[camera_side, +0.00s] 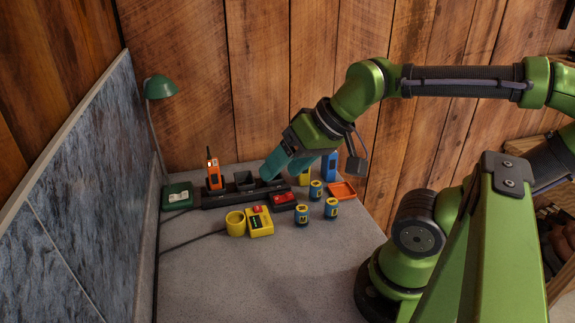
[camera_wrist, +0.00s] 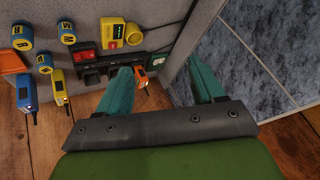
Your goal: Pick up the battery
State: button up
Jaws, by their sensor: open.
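The batteries are blue cylinders with yellow labelled bands. In the side view one (camera_side: 316,190) stands at the back, one (camera_side: 331,208) at the right and one (camera_side: 302,214) at the front. The wrist view shows all three at upper left: one (camera_wrist: 66,32), another (camera_wrist: 21,37) and a third (camera_wrist: 44,62). My gripper (camera_side: 275,177) is above the back of the table, to the left of the batteries. Its teal fingers are apart with nothing held, as the wrist view (camera_wrist: 161,64) also shows.
A black charger strip (camera_side: 217,200) runs below my gripper, with an upright orange radio (camera_side: 214,175). Blue (camera_side: 329,166) and yellow (camera_side: 305,178) radios stand behind the batteries, near an orange tray (camera_side: 343,191). A yellow unit (camera_side: 259,222) and cup (camera_side: 235,223) sit left. The table front is clear.

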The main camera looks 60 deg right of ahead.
jog(key=m+g+h, duration=0.2)
jog(key=m+g, duration=0.5)
jog(key=m, duration=2.7)
send_over(302, 208)
notch_tip(302, 208, down, 6)
notch_tip(302, 208, down, 17)
jog(key=shift+r, duration=0.1)
jog(key=shift+c, duration=0.2)
